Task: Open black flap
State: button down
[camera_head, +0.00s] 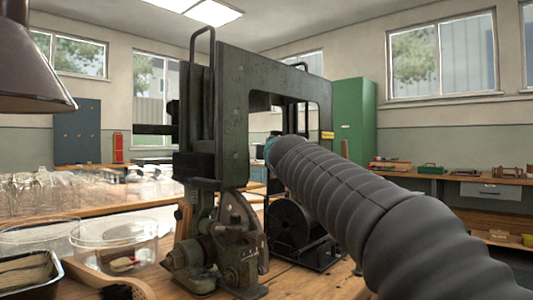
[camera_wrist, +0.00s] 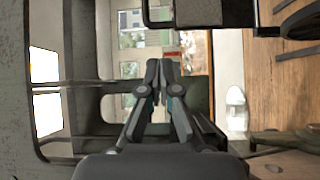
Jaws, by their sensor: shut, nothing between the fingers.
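The green-grey tufting machine (camera_head: 235,110) stands on the wooden bench, with a dark upright frame and black parts on its left side. It also shows sideways in the wrist view (camera_wrist: 20,90). I cannot tell for sure which black part is the flap; a black edged part (camera_wrist: 185,14) shows at the top of the wrist view. My gripper (camera_wrist: 158,68) has its fingertips together and holds nothing. It is close to the machine's frame; contact cannot be told. In the head view my arm hides most of it.
Clear bowls (camera_head: 115,240), a black tray (camera_head: 28,272) and several glass jars (camera_head: 40,190) are on the left of the bench (camera_head: 320,284). A lamp shade (camera_head: 30,70) hangs at upper left. A black wheel-like part (camera_head: 290,225) sits beside the machine's base.

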jog(key=p+x, duration=0.3)
jog(key=x, duration=0.7)
jog(key=shift+a+r+p, duration=0.2)
jog(key=shift+r+p, duration=0.1)
jog(key=shift+p, duration=0.1)
jog(key=shift+f, duration=0.1)
